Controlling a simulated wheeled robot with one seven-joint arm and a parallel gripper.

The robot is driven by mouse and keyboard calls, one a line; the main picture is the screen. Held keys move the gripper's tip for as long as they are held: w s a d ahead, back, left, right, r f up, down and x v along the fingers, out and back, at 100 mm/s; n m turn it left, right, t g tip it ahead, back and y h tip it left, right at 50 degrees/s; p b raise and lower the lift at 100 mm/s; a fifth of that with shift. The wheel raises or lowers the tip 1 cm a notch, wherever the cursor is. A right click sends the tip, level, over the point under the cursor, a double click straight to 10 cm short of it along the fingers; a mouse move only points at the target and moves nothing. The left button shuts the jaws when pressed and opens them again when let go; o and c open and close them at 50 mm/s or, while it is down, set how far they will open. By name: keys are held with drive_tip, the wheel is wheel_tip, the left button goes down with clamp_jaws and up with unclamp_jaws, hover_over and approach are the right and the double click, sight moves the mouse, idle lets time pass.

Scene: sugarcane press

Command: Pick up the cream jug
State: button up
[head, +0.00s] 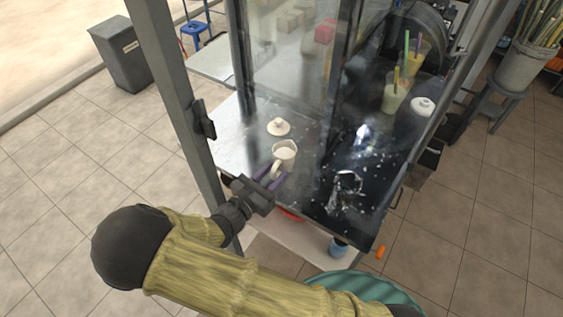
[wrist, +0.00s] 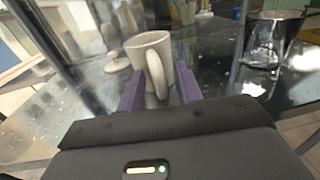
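The cream jug (head: 285,153) is a small off-white cup-like vessel with a handle. It stands upright on the metal counter of the press stand. In the wrist view the jug (wrist: 151,55) is straight ahead, its handle facing me. My gripper (head: 277,173) is open, with its purple fingers on either side of the handle. In the wrist view my gripper (wrist: 160,90) has one finger left and one finger right of the handle, with a visible gap between them. Whether a finger touches the jug cannot be told.
A white lid-like piece (head: 278,127) lies behind the jug. A shiny metal cup (head: 346,187) stands to its right on the dark counter. Drink cups with straws (head: 396,92) and a white pot (head: 422,106) are farther back. A frame post (head: 185,110) rises left of my gripper.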

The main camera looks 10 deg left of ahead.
drive_tip(key=shift+c, duration=0.3)
clamp_jaws()
drive_tip(key=shift+r, duration=0.15)
drive_tip(key=shift+r+b, duration=0.4)
drive_tip(key=shift+r, duration=4.45)
